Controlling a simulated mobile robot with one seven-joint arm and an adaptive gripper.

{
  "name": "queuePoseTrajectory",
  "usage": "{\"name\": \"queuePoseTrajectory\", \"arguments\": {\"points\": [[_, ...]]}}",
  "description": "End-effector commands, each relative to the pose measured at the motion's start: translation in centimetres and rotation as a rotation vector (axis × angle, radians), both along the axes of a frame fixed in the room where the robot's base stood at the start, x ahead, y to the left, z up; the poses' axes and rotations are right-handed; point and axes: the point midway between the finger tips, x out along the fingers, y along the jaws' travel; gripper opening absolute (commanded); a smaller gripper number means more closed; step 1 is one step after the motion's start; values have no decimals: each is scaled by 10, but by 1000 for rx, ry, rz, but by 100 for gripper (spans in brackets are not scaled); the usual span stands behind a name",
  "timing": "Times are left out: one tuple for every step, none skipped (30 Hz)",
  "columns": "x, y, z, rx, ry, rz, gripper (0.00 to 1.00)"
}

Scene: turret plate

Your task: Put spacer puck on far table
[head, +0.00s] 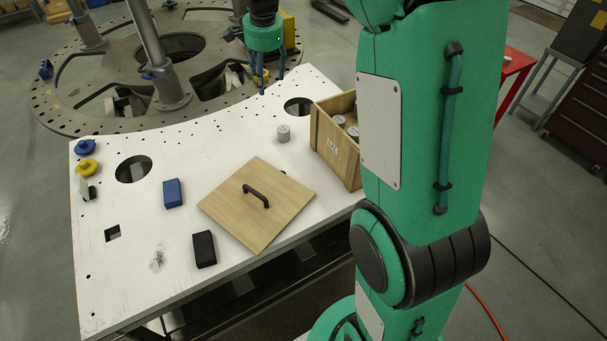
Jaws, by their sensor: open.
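A grey cylindrical puck (284,133) stands upright on the white perforated table (130,260), left of a wooden crate (336,150). More grey pucks (339,121) show inside the open crate, partly hidden by its walls and by my arm. I cannot tell which puck the task means. My gripper (271,84) is open and points down with nothing between its fingers. In the picture it is above and slightly left of the standing puck, near the table's back edge. A red-topped table (517,64) stands at the right, partly behind my arm; I cannot tell if it is the far table.
A wooden lid (228,207) with a black handle lies on the white table. Blue (173,193) and black (204,249) blocks and blue and yellow knobbed parts (87,167) lie at left. A large round plate (60,100) with posts is behind. My arm blocks the right.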

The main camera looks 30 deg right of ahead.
Motion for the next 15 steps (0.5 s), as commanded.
{"name": "queuePoseTrajectory", "arguments": {"points": [[-13, 6, 11, -8, -10, 32, 64], [-20, 9, 15, -12, -15, 53, 64], [-30, 14, 22, -18, -21, 82, 64], [-37, 17, 26, -23, -24, 103, 64], [-44, 20, 31, -28, -30, 124, 64], [-55, 24, 36, -36, -35, 151, 64], [-62, 26, 40, -40, -40, 173, 64], [-70, 29, 44, -46, -44, 193, 64], [-80, 33, 49, -53, -50, 222, 64], [-88, 36, 52, -58, -53, 243, 64], [-95, 39, 56, -64, -59, 264, 64], [-106, 42, 60, -71, -64, 292, 64], [-113, 45, 62, -77, -68, 313, 64], [-122, 48, 65, -83, -73, 334, 64], [-132, 51, 69, -91, -79, 361, 64]]}}
